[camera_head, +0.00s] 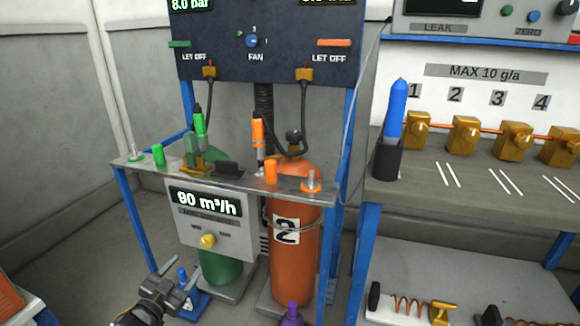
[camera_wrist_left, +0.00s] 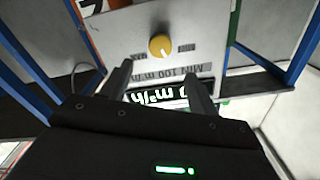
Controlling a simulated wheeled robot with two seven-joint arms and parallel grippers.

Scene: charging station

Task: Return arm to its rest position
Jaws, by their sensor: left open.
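My left gripper (camera_head: 170,288) is at the lower left of the head view, low in front of the charging station. It is open, with nothing seen between its fingers. In the left wrist view its two fingers (camera_wrist_left: 158,88) point at the white flow panel (camera_wrist_left: 205,35) with a yellow knob (camera_wrist_left: 161,46), apart from the knob. In the head view the panel (camera_head: 185,238) reads 90 m³/h, and its yellow knob (camera_head: 208,241) faces front. My right gripper is not in view.
A green cylinder (camera_head: 222,268) and an orange cylinder (camera_head: 292,250) marked 2 stand under the metal shelf (camera_head: 240,182). Blue frame legs (camera_head: 133,222) flank the left gripper's area. A workbench (camera_head: 480,190) with several brass valves is at right.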

